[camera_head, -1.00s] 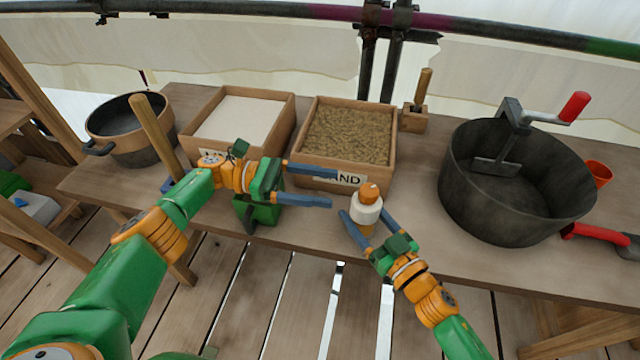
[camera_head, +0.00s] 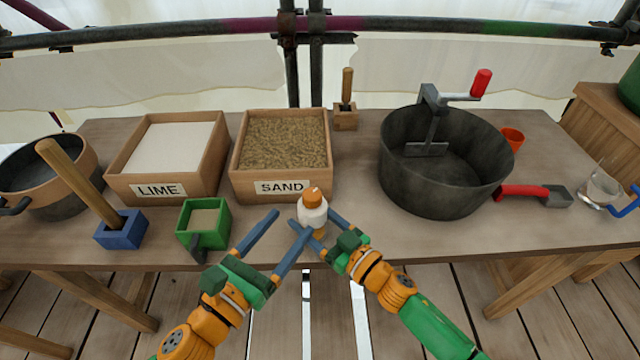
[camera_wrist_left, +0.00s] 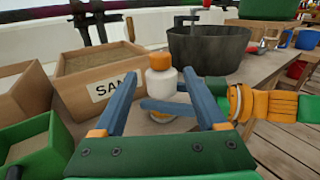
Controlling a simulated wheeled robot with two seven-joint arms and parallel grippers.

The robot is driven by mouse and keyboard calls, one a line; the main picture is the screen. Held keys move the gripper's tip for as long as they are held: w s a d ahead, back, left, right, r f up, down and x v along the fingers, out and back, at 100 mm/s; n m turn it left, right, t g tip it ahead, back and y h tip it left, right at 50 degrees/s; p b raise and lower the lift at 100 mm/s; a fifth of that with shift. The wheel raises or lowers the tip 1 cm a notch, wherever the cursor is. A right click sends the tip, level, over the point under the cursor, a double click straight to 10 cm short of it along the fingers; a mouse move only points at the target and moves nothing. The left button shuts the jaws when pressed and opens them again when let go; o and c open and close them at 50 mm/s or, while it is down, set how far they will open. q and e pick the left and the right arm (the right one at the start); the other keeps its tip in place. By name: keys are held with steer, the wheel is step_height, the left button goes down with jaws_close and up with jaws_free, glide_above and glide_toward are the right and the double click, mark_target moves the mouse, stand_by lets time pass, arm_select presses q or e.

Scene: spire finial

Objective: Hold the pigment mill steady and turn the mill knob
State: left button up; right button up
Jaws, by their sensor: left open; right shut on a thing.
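The pigment mill (camera_head: 312,212) is a small white body with an orange knob (camera_head: 313,195) on top and an orange lower part. It stands upright near the table's front edge, in front of the sand box. My right gripper (camera_head: 318,228) is shut on the mill low on its body, from the front right. My left gripper (camera_head: 286,220) is open, its blue fingers pointing at the mill from the front left. In the left wrist view the mill (camera_wrist_left: 160,88) shows beyond and between the open left fingers (camera_wrist_left: 168,84), with the right fingers across its lower part.
The sand box (camera_head: 284,187) and lime box (camera_head: 205,172) stand behind. A green box (camera_head: 221,215) and a blue block with a wooden handle (camera_head: 122,234) are to the left. A large dark pot (camera_head: 440,195) with a crank and a red-handled scoop (camera_head: 525,192) are to the right.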

mark_target(317, 190)
arm_select(q)
steer(key=x, duration=1.2)
steer(key=shift+a, duration=0.1)
jaws_close()
